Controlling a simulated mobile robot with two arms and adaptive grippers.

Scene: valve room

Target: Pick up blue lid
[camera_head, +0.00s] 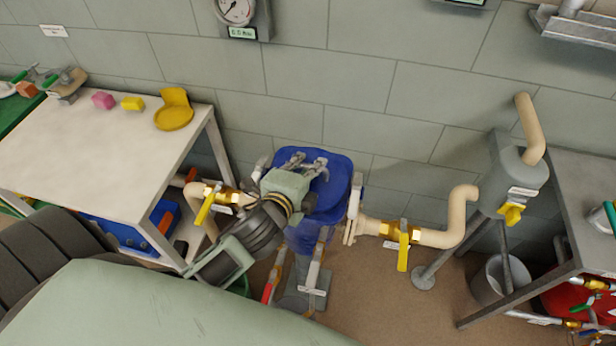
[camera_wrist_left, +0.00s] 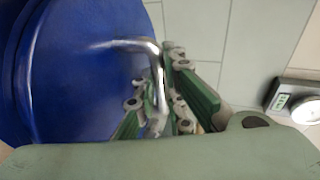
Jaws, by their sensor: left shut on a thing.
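The blue lid (camera_head: 338,171) is in the middle of the head view, on top of a blue vessel (camera_head: 304,235) joined to the pipes. My left gripper (camera_head: 305,163) is over the lid and partly covers it. In the left wrist view the lid (camera_wrist_left: 75,70) fills the left side, with a bent metal handle (camera_wrist_left: 135,44) on it. The left gripper's green fingers (camera_wrist_left: 165,110) are shut around the handle. I cannot tell whether the lid is clear of the vessel. My right gripper is in neither view.
Beige pipes with yellow-handled valves (camera_head: 403,245) stand on both sides of the vessel. A white table (camera_head: 90,150) at the left holds a yellow part (camera_head: 174,112) and small blocks. A grey bucket (camera_head: 497,280) stands at the right. A gauge (camera_head: 236,10) hangs on the wall.

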